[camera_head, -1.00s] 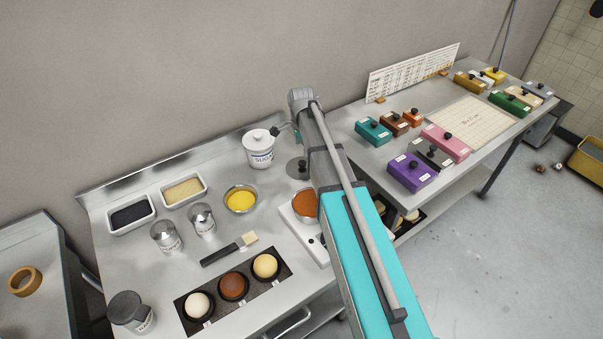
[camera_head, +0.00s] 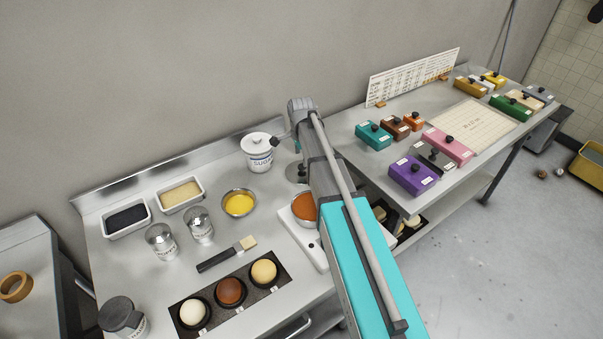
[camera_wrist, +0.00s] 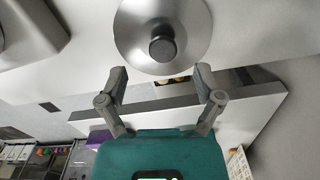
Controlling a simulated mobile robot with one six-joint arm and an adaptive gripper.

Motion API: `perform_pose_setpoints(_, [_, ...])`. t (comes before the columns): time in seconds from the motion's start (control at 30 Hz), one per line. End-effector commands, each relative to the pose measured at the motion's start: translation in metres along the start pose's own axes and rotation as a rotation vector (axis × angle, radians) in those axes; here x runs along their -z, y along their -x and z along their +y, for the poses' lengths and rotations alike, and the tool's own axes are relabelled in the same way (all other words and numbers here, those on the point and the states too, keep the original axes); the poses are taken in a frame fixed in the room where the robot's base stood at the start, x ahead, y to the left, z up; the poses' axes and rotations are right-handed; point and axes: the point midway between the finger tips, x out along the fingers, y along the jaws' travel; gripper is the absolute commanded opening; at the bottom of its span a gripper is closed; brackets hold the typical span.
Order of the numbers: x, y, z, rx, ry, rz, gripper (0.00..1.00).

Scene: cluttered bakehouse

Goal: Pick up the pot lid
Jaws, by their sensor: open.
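My gripper (camera_wrist: 160,82) is open and empty in the wrist view. Its two fingers are apart, just short of the lid's near rim, with the knob roughly in line between them.
A white scale (camera_head: 310,245) with a bowl of orange powder (camera_head: 304,207) is in front. The right table (camera_head: 385,165) holds several coloured boxes.

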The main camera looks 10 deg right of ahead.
Motion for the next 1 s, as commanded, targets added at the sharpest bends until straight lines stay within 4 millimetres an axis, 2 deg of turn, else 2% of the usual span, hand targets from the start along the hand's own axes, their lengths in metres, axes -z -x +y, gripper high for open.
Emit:
perform_pose_setpoints(0.6, [0.002,-0.045,-0.003,0.000,0.001,0.000,0.84])
perform_pose_setpoints(1.0, [0.002,-0.050,-0.003,0.000,0.002,0.000,0.84])
